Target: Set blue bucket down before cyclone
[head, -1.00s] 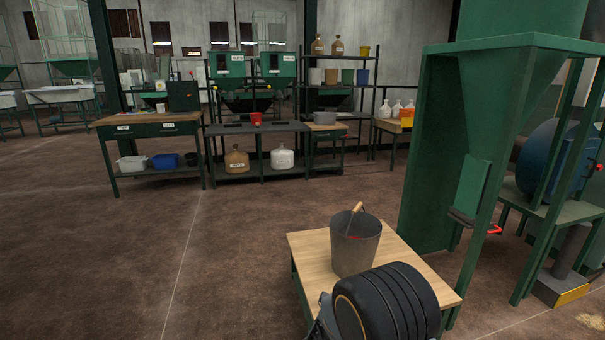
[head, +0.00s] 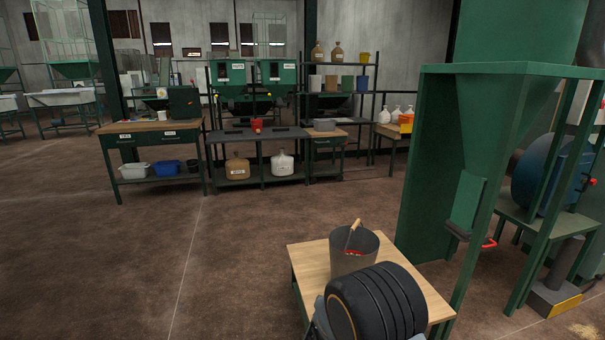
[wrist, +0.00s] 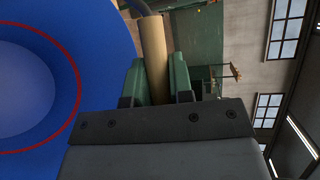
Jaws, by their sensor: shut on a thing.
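In the wrist view, my gripper (wrist: 158,80) has its green fingers shut on a pale wooden handle grip (wrist: 153,50). A blue bucket (wrist: 105,70) fills the left of that view, close beside the fingers, with a red ring around its inside. I do not see this held bucket in the head view. There, my black arm joint covers the lower middle, and my gripper cannot be made out. A tall green frame with a cone-shaped hopper (head: 500,120) stands at the right; it may be the cyclone.
A blue drum (head: 548,175) on a green stand is at the far right. A dark workbench (head: 255,135) stands at the back. The brown floor (head: 240,240) at left is open.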

